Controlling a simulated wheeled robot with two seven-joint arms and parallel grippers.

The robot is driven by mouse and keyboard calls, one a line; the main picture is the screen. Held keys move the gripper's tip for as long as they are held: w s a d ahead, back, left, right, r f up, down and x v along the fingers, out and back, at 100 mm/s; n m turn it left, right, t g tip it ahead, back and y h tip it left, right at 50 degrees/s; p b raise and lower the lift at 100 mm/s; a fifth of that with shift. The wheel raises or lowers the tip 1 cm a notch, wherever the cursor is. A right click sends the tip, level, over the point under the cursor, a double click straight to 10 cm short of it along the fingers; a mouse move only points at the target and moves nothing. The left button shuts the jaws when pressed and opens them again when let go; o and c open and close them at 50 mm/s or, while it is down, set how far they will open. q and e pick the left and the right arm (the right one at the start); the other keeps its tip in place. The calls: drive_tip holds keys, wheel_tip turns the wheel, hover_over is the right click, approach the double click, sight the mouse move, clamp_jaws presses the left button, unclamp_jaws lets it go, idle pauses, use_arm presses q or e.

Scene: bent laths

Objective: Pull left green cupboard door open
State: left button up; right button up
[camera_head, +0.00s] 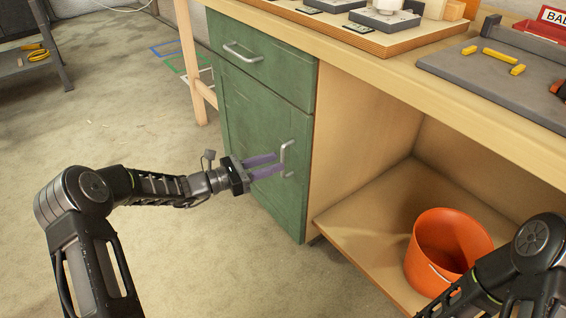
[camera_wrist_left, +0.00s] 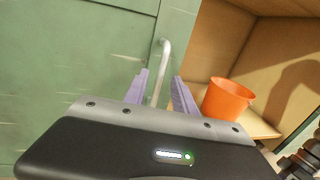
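The green cupboard door (camera_head: 250,130) is on the left part of the workbench, below a green drawer (camera_head: 262,62), and looks closed. Its upright metal handle (camera_head: 284,150) is near the door's right edge. My left gripper (camera_head: 280,164) has its purple fingers at the handle. In the left wrist view the handle (camera_wrist_left: 160,62) stands between the two fingers (camera_wrist_left: 157,88), with gaps visible, so the gripper looks open around it. Whether a finger touches the handle I cannot tell. My right arm shows at the lower right; its gripper is out of view.
An orange bucket (camera_head: 447,250) stands on the open wooden shelf (camera_head: 350,225) right of the door. The bench top (camera_head: 400,70) above holds a board with parts and a grey mat with yellow pieces.

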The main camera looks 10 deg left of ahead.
sight(283, 174)
use_arm(q)
drive_tip(key=shift+b+x, duration=0.5)
drive_tip(key=shift+x, duration=1.4)
clamp_jaws()
